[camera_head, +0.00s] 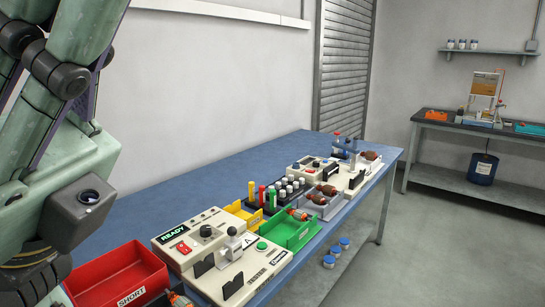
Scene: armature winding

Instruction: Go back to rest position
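My arm stands at the left edge of the head view, its green links and dark joints folded upright. A dark, ringed part of my arm reaches down to the bottom left corner. The fingers of my gripper do not show. A red bin marked SHORT (118,278) stands close to the right of my arm. A cream tester with a READY display (222,252) sits to the right of that bin. An armature (180,299) partly shows at the bottom edge, in front of the red bin.
The blue bench (150,212) is bare at the back left. A green bin (290,232), a yellow bin (243,213), a grey tray (318,207) and a second machine (322,172) stand along it. A black side table (468,128) is at the far right; the floor between is open.

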